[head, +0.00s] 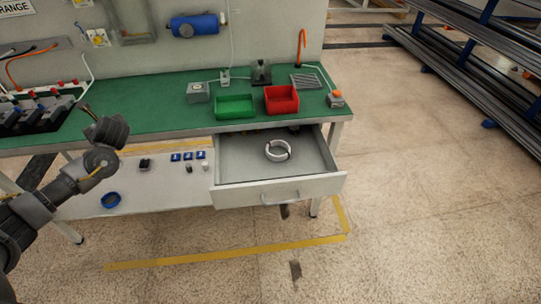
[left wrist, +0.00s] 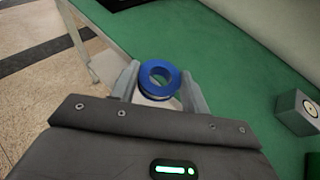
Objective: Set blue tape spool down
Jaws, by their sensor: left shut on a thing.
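The blue tape spool (left wrist: 159,77) sits between the two fingers of my left gripper (left wrist: 160,88) in the left wrist view, its round hole facing the camera. The gripper is shut on it. Green worktop (left wrist: 235,70) shows behind and beyond the spool; I cannot tell whether the spool touches it. In the head view my left gripper (head: 86,107) is over the left part of the green worktop (head: 165,116), and the spool is not visible there. My right gripper is not in view.
An open drawer (head: 235,190) holds a white ring (head: 278,151). A green bin (head: 235,106), a red bin (head: 281,99) and a grey box (head: 197,92) stand on the worktop. Another blue ring (head: 110,200) lies on the lower shelf. The worktop's middle-left is clear.

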